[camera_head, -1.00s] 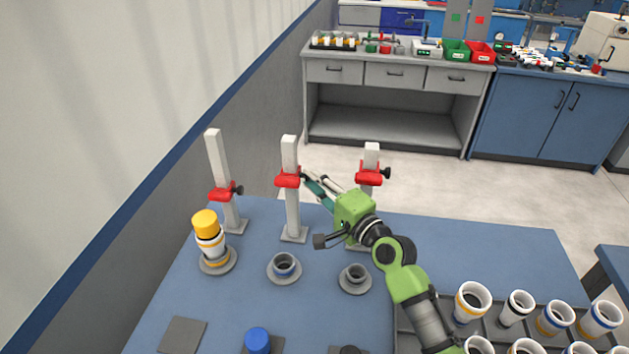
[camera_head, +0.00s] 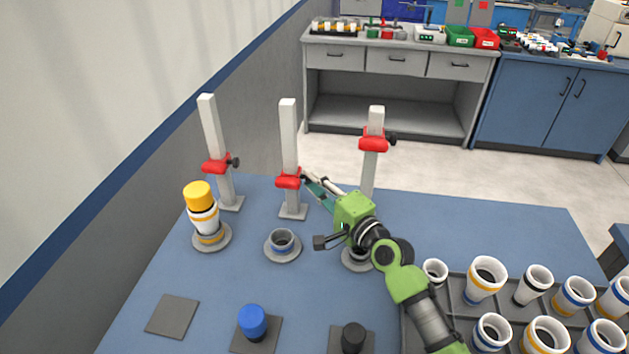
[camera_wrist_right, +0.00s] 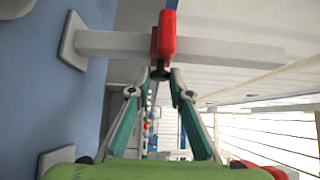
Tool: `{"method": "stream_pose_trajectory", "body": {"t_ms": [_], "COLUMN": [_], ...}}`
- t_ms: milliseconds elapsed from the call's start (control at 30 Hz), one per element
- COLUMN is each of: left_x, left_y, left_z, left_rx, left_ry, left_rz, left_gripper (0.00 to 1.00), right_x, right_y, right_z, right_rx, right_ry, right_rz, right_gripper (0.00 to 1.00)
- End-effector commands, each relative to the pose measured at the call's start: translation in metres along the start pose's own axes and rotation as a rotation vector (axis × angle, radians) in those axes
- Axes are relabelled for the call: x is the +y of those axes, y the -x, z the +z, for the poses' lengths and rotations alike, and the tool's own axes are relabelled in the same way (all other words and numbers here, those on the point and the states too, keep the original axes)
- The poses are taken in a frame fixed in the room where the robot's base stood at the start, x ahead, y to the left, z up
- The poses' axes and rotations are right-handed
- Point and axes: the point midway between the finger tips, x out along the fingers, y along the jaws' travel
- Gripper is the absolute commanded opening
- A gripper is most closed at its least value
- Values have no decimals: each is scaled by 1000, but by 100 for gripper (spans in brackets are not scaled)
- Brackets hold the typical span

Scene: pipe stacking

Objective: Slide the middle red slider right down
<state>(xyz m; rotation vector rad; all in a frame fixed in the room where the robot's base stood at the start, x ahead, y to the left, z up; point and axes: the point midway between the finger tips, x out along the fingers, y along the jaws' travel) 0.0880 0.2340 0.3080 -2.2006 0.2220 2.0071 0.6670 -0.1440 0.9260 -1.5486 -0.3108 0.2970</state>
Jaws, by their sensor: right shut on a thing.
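The middle red slider (camera_head: 288,182) sits on the lower part of the middle white post (camera_head: 289,135), below its mid-height. In the right wrist view the slider (camera_wrist_right: 166,35) wraps the post (camera_wrist_right: 230,50), which runs sideways there. My right gripper (camera_head: 306,178) reaches it from the right. In the right wrist view my right gripper's fingertips (camera_wrist_right: 161,76) are closed on the slider's small dark knob (camera_wrist_right: 160,73), which they partly hide. My left gripper is not in view.
A left post has a red slider (camera_head: 215,163), and a right post has a red slider (camera_head: 374,140) near its top. A stacked pipe with a yellow cap (camera_head: 198,195) stands at left. A ringed base (camera_head: 283,245) is in front. A tray of several pipes (camera_head: 463,310) lies at right.

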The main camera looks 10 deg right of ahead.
Motion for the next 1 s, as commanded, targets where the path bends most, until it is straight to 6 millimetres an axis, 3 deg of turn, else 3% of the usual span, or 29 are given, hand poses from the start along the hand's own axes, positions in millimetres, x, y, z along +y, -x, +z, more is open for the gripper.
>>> {"method": "stream_pose_trajectory", "body": {"t_ms": [33, 167, 200, 267, 667, 767, 1000], "left_x": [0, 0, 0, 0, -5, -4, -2], "left_y": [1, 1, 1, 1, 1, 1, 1], "left_z": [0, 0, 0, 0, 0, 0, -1], "left_rx": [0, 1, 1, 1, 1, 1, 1], "left_ry": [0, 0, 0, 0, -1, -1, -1], "left_rz": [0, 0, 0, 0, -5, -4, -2], "left_gripper": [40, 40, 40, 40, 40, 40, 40], "right_x": [11, 12, 12, 11, 5, 6, 6], "right_y": [2, 2, 2, 2, 4, 14, 64], "right_z": [2, 2, 2, 2, 1, 1, 1], "right_rx": [-5, -5, -5, -6, -2, -2, -3], "right_ry": [0, 0, 0, -1, 0, 0, 2], "right_rz": [23, 25, 25, 25, 13, 13, 17], "right_gripper": [0, 0, 21, 35, 35, 35, 35]}}
